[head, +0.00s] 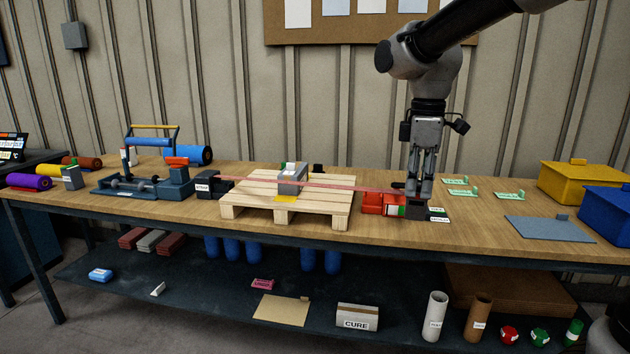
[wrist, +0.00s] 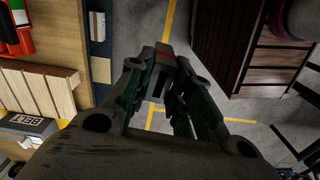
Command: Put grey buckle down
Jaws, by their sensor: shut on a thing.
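My gripper (head: 420,194) is upright at the right part of the bench, close to the right end of a red tool. In the wrist view its fingers (wrist: 163,72) are closed around a small grey piece, which I take to be the grey buckle (wrist: 166,50), with a reddish band on it. Most of the piece is hidden by the fingers. In the head view I cannot make it out clearly or tell whether it touches anything below.
A wooden pallet (head: 239,207) with a grey block (head: 293,178) stands left of my gripper. A red strap (head: 340,186) crosses it. The red tool (head: 376,204) and a dark labelled block (head: 438,214) are close by. Green-tagged cards (head: 510,196) and a blue-grey plate (head: 545,229) lie right.

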